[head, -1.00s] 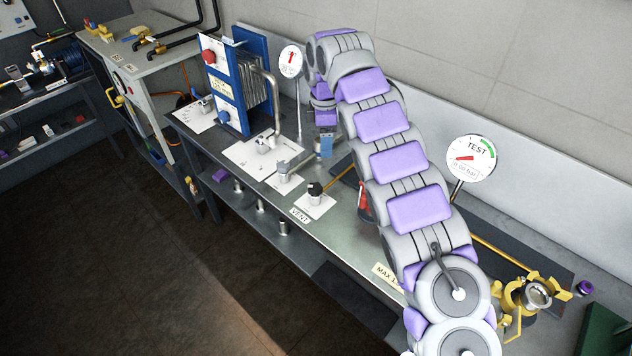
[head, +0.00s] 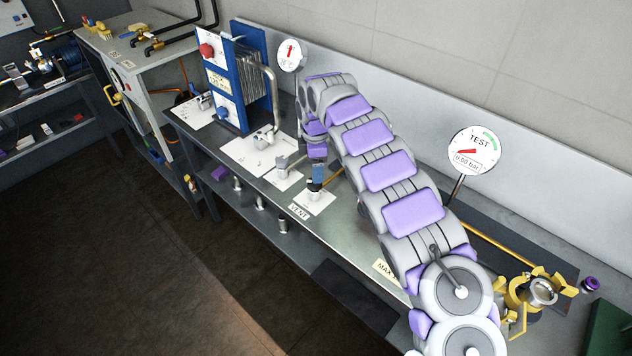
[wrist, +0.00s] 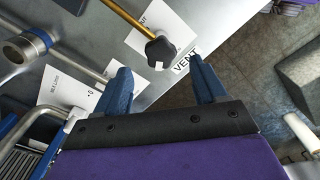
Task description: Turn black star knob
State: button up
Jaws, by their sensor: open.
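The black star knob (wrist: 160,52) shows in the wrist view, above its white base plate beside the VENT label, with a white mark on its rim. My gripper (wrist: 160,82) has its two blue fingers spread and empty. The knob lies beyond the fingertips, roughly between them in the picture and apart from both. In the head view my gripper (head: 317,178) is over the VENT plate (head: 318,205), pointing down. There the knob is mostly hidden by the gripper.
A grey valve fitting (head: 283,163) stands left of the knob, with a blue plate unit (head: 245,85) further left. A brass pipe (wrist: 125,17) runs to the knob. The TEST gauge (head: 473,150) and yellow clamp (head: 520,300) are to the right. The bench front is clear.

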jog(key=f, duration=0.2)
jog(key=a+f, duration=0.1)
jog(key=f, duration=0.1)
jog(key=shift+a+f+b, duration=0.1)
jog(key=shift+f+b, duration=0.15)
jog(key=shift+b, duration=0.15)
jog(key=shift+d+f, duration=0.2)
jog(key=shift+f, duration=0.3)
jog(key=shift+d, duration=0.4)
jog(key=shift+a+f, duration=0.1)
jog(key=shift+a, duration=0.35)
jog(key=c, duration=0.5)
jog(key=shift+d, duration=0.15)
jog(key=c, duration=0.6)
